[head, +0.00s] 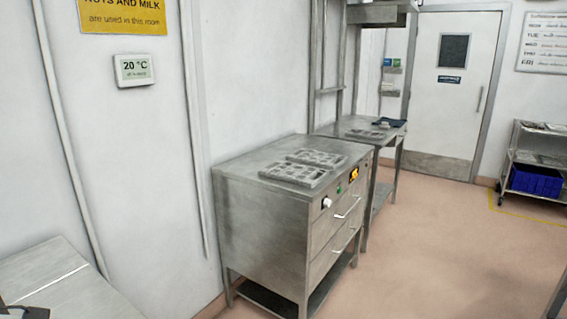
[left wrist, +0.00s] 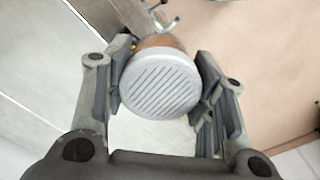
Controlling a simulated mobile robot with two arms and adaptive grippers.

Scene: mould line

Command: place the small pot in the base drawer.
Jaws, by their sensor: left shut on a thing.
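In the left wrist view my left gripper (left wrist: 161,80) is shut on a small round pot (left wrist: 159,86), with one finger on each side of it. The pot has a pale grey, ridged round face towards the camera and a brown part behind it. In the head view a steel cabinet (head: 262,220) stands at the middle with two drawers in its front. The lower drawer (head: 328,266), apparently the base drawer, looks shut and has a bar handle. The pot and both grippers are out of the head view.
Two mould trays (head: 293,173) lie on the cabinet top. A steel table (head: 345,124) stands behind it. A steel worktop (head: 80,295) is at lower left. A trolley with a blue crate (head: 535,181) stands far right. The floor (head: 440,240) right of the cabinet is clear.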

